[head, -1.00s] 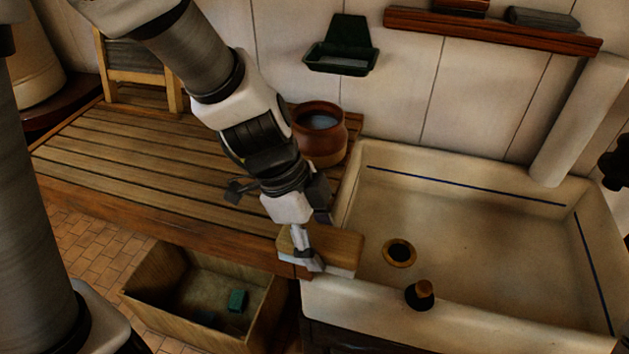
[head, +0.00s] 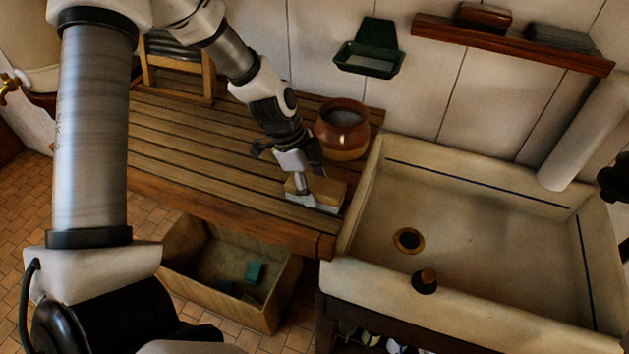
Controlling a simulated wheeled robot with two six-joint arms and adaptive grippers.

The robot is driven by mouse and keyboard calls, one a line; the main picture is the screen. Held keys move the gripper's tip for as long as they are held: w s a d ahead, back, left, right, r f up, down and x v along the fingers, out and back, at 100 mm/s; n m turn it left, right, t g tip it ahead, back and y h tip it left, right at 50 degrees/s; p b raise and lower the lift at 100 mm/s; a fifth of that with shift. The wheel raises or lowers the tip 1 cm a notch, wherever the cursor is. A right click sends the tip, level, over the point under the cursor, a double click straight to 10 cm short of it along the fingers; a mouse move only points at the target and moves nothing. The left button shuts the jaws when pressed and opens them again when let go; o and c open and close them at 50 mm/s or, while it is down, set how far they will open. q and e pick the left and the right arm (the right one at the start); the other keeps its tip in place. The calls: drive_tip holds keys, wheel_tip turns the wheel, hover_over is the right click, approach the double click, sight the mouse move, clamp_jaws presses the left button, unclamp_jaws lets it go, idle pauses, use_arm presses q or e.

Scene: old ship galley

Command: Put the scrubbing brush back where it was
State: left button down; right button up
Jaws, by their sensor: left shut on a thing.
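The scrubbing brush (head: 328,190) is a pale wooden block with whitish bristles along its lower side. My left gripper (head: 304,190) is shut on it from above, and the fingers hide part of its top. The brush is level, bristles down, over the right end of the slatted wooden draining board (head: 215,160), just left of the sink. I cannot tell whether the bristles touch the slats.
A brown pot (head: 343,128) stands close behind the brush. The white sink (head: 480,235) is to the right, with a dark stopper (head: 425,281) on its front rim. A wooden crate (head: 215,291) sits below the board. A green wall dish (head: 368,60) and a shelf (head: 500,43) hang behind.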

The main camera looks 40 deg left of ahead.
use_arm(q)
drive_tip(key=shift+w+f, duration=0.1)
drive_tip(key=shift+f, duration=0.1)
drive_tip(key=shift+c, duration=1.4)
unclamp_jaws()
drive_tip(key=shift+r, duration=0.15)
drive_tip(key=shift+s+r, duration=0.1)
drive_tip(key=shift+s, duration=0.15)
drive_tip(key=shift+w+r, duration=0.2)
drive_tip(key=shift+r, duration=0.15)
drive_tip(key=v, duration=1.1)
drive_tip(key=shift+b, duration=0.3)
drive_tip(key=shift+s+a+r, duration=0.15)
